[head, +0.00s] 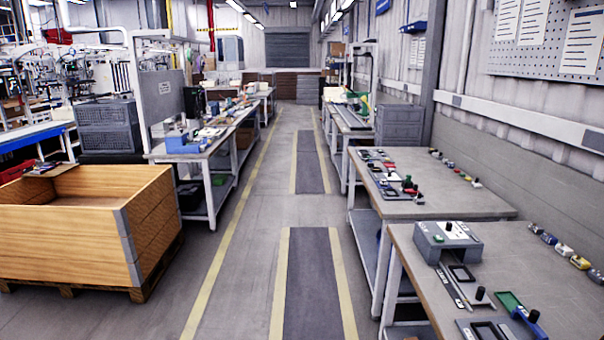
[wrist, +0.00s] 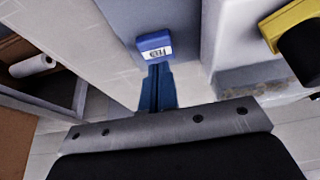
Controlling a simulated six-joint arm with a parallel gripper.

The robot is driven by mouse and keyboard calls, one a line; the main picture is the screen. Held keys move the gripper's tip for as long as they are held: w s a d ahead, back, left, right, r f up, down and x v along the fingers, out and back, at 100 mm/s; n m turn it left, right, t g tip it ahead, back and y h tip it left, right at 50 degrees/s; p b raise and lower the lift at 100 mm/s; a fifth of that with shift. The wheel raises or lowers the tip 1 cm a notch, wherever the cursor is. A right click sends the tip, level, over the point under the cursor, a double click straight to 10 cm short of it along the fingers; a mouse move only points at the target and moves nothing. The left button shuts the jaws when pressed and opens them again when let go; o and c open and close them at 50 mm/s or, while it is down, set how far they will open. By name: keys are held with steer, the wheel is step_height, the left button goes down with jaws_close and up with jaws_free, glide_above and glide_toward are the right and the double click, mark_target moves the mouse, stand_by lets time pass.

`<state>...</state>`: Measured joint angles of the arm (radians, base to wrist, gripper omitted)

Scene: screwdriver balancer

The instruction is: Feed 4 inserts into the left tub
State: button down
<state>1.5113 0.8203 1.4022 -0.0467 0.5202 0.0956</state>
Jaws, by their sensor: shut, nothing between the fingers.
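My gripper (wrist: 157,72) shows in the wrist view as two narrow blue fingers shut together, with nothing visible between them. Just beyond the fingertips in the picture is a blue block with a white label (wrist: 154,45). I cannot tell whether it touches them. My gripper is not visible in the head view. No insert or left tub can be made out for certain.
A second bench (head: 450,205) with small parts stands behind the near one. A wooden crate (head: 70,240) stands at left, near another bench (head: 165,154). The aisle (head: 250,220) between is clear. The wrist view shows a yellow-and-black object (wrist: 295,40) at upper right.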

steer(key=shift+f, duration=0.85)
stand_by(0.9)
stand_by(0.3)
steer(key=shift+r, duration=3.55)
steer(key=shift+r, duration=0.1)
step_height(320, 180, up, 6)
steer(key=shift+f, duration=0.1)
step_height(320, 180, down, 11)
steer(key=shift+f, duration=0.2)
steer(key=shift+f, duration=0.35)
stand_by(0.9)
